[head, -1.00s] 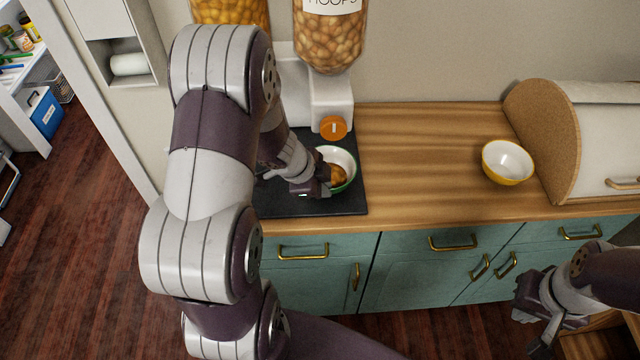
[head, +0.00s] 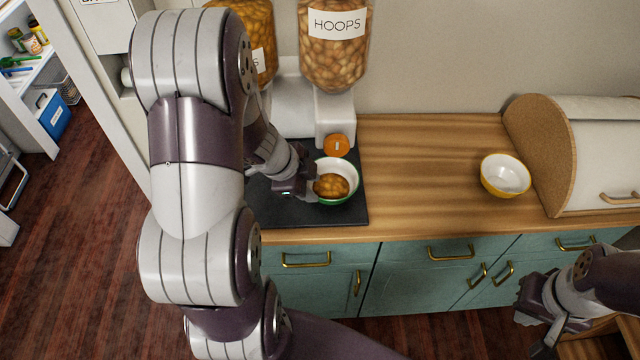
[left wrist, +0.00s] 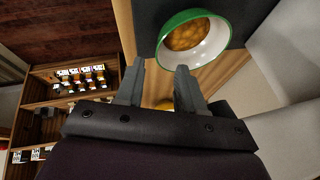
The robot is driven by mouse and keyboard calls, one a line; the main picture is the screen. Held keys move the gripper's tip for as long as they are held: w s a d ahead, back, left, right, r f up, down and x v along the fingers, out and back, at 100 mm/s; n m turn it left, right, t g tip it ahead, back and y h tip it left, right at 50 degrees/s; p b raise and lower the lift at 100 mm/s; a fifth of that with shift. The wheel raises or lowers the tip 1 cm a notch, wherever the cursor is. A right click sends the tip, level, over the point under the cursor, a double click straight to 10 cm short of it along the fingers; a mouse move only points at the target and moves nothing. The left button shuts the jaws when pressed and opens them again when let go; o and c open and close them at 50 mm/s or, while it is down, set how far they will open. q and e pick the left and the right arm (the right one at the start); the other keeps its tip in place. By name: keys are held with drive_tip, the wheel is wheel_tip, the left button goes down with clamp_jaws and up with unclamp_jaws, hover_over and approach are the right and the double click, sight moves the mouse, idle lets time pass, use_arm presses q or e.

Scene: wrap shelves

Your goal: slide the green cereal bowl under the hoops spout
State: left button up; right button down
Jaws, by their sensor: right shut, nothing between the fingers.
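The green cereal bowl (head: 336,166), white inside, stands upright on a dark mat (head: 345,215) and holds brown cereal (head: 331,186). It sits just in front of the orange knob (head: 336,146) on the hoops dispenser (head: 334,50); the spout itself is hard to make out. My left gripper (head: 304,188) is at the bowl's left side. My right gripper (head: 524,305) is shut and empty, low at the right.
A second dispenser (head: 247,25) stands left of the hoops one, partly hidden by my left arm. A yellow bowl (head: 505,172) and a bread box (head: 545,150) are at the right on the wooden counter (head: 425,170). The counter between mat and yellow bowl is clear.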

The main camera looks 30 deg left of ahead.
use_arm(q)
drive_tip(key=p+v, duration=0.1)
drive_tip(key=v, duration=0.2)
drive_tip(key=shift+s+a+r, duration=0.1)
drive_tip(key=shift+s+r, duration=0.05)
drive_tip(key=shift+r, duration=0.2)
